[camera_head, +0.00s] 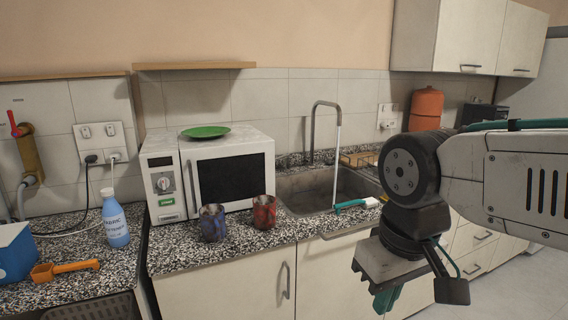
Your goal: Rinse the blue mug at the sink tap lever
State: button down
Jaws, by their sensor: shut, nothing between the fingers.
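The blue mug (212,222) stands upright on the speckled counter, in front of the white microwave. A red mug (264,211) stands just to its right, close to the sink. The grey sink (318,201) is set into the counter, with a tall curved tap (313,128) at its back. A thin pale vertical line, like running water, drops from the spout into the sink. The tap's lever cannot be made out clearly. My gripper (387,299) points down at the right, in front of the cabinets and well away from both mugs. It is shut and empty.
The microwave (232,173) carries a green plate (206,132). A teal-and-white brush-like item (352,204) lies at the sink's front edge. A blue bottle (116,221) and an orange scoop (65,270) are at the left. Bare counter (215,252) lies before the mugs.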

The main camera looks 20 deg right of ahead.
aim_at(286, 155)
jog(key=z, duration=0.85)
jog(key=i, duration=1.85)
jog(key=u, duration=0.9)
